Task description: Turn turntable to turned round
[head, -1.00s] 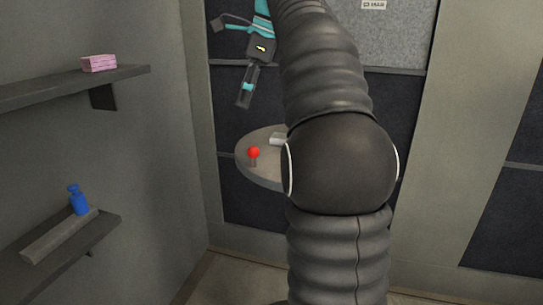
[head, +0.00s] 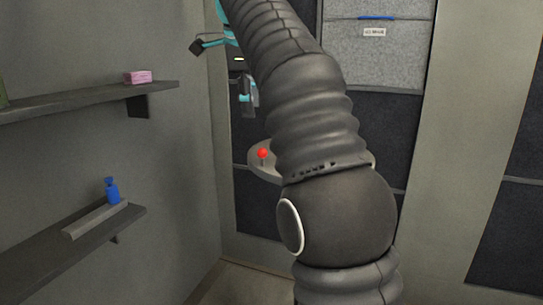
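The turntable (head: 262,170) is a round grey disc against the dark back panel in the head view. A red ball-topped knob (head: 262,154) stands near its left edge. My arm covers the middle and most of the right of the disc. My gripper (head: 246,108) hangs above the disc, up and left of the red knob, and looks apart from it. It is small and partly hidden by my arm, so I cannot tell how its fingers stand.
The left wall carries two shelves. The upper shelf (head: 85,100) bears a pink block (head: 138,77); the lower shelf (head: 60,262) bears a blue bottle (head: 112,190) and a grey bar (head: 95,219). A grey cabinet front with a blue handle (head: 376,18) is above right.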

